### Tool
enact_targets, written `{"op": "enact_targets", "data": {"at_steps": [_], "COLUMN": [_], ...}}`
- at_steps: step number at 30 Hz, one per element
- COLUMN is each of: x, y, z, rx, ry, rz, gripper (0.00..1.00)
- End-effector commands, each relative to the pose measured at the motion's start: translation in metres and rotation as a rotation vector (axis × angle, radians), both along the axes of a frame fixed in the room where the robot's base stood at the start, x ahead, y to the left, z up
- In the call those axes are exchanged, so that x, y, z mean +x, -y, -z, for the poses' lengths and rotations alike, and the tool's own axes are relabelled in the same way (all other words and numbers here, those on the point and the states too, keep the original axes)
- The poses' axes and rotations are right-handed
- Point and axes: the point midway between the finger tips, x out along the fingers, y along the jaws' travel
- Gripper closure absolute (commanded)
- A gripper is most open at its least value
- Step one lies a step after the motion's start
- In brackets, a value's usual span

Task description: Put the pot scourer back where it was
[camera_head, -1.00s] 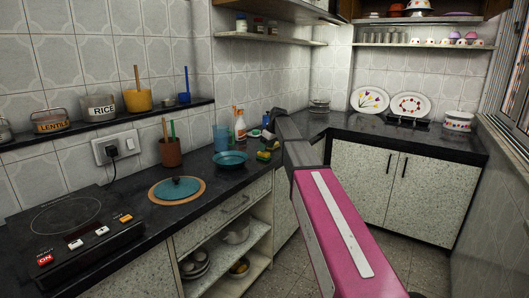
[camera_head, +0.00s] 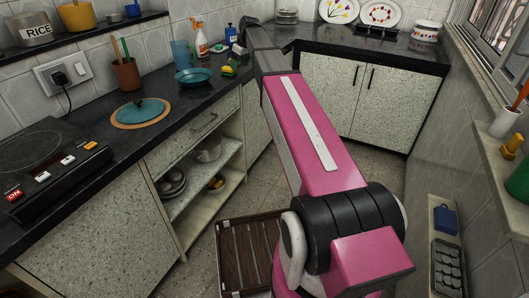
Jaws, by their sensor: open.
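A small green-and-yellow pad (camera_head: 229,72), which looks like the pot scourer, lies on the dark counter to the right of the blue plate (camera_head: 193,76). My arm reaches from the lower right toward the back counter. Its dark end, my gripper (camera_head: 240,50), is small and partly hidden by the arm, just above and right of the pad. The gripper is open, with nothing visibly held in it. The fingertips are too small to make out. I cannot tell whether it touches anything.
A blue bottle (camera_head: 230,34), a spray bottle (camera_head: 201,40) and a blue tumbler (camera_head: 182,54) stand close by. A teal lid (camera_head: 141,111) lies nearer, beside the hob. The back counter holds plates and a white pot (camera_head: 426,32). A slatted wooden item (camera_head: 247,255) is below.

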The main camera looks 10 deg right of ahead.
Motion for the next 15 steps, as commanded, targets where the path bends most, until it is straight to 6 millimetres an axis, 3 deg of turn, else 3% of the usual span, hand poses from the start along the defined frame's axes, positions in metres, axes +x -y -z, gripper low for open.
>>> {"op": "enact_targets", "data": {"at_steps": [1, 6, 15], "x": [-0.029, -0.092, -0.219], "y": [0.003, 0.013, 0.031], "z": [0.032, 0.114, 0.229], "rx": [-0.007, -0.032, -0.092], "ry": [-0.029, -0.106, -0.219], "rz": [0.045, 0.206, 0.477], "gripper": [0.37, 0.37, 0.37]}}
